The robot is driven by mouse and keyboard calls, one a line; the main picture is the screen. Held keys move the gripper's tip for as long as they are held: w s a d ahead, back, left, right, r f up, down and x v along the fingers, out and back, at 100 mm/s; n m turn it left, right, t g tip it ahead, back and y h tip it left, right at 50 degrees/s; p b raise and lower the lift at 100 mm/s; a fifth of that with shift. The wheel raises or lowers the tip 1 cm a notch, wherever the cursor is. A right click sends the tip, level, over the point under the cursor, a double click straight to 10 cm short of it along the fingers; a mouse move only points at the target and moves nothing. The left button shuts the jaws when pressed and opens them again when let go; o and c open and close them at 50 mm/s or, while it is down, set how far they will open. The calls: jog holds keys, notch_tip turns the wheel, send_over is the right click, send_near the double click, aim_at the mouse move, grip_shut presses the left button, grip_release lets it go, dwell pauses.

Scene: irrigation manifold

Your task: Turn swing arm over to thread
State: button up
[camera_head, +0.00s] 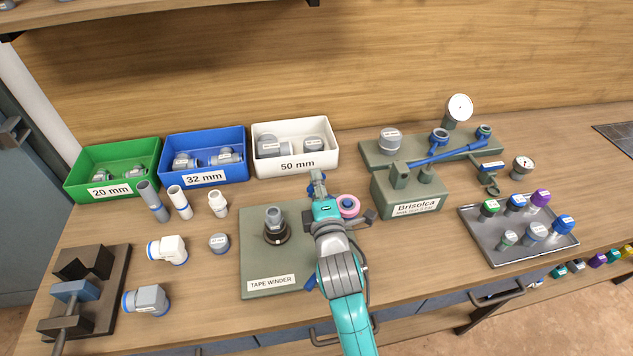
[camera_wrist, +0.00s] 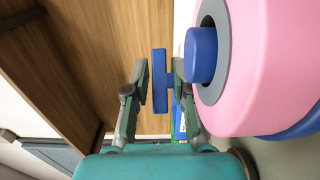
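The green tape winder board (camera_head: 255,262) lies on the bench in the head view. A grey threaded fitting (camera_head: 274,218) stands upright on its black holder. The swing arm's pink tape roll (camera_head: 349,206) is right of the fitting; the roll fills the right of the wrist view (camera_wrist: 265,60), with a blue hub (camera_wrist: 201,55). My gripper (camera_head: 318,180) is beside the roll, over the board's back right. In the wrist view, its parted fingers (camera_wrist: 160,95) straddle a blue T-shaped piece (camera_wrist: 160,80). A narrow gap shows on its left. My gripper hides part of the swing arm.
Green (camera_head: 112,168), blue (camera_head: 203,155) and white (camera_head: 294,146) bins stand behind the board. Loose fittings (camera_head: 167,248) lie left. The Brisolca test rig (camera_head: 407,195) stands close right, with a metal tray (camera_head: 517,232) of caps beyond.

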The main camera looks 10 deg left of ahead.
jog(key=shift+w, duration=0.1)
grip_shut()
jog(key=shift+a+f+m+h, duration=0.15)
jog(key=shift+m+h, duration=0.55)
jog(key=shift+h, duration=0.3)
jog(key=shift+m+t+h, duration=0.3)
jog(key=shift+m+h, duration=0.1)
jog(key=shift+h, duration=0.3)
jog(key=shift+m+h, duration=1)
jog(key=shift+h, duration=0.7)
grip_release()
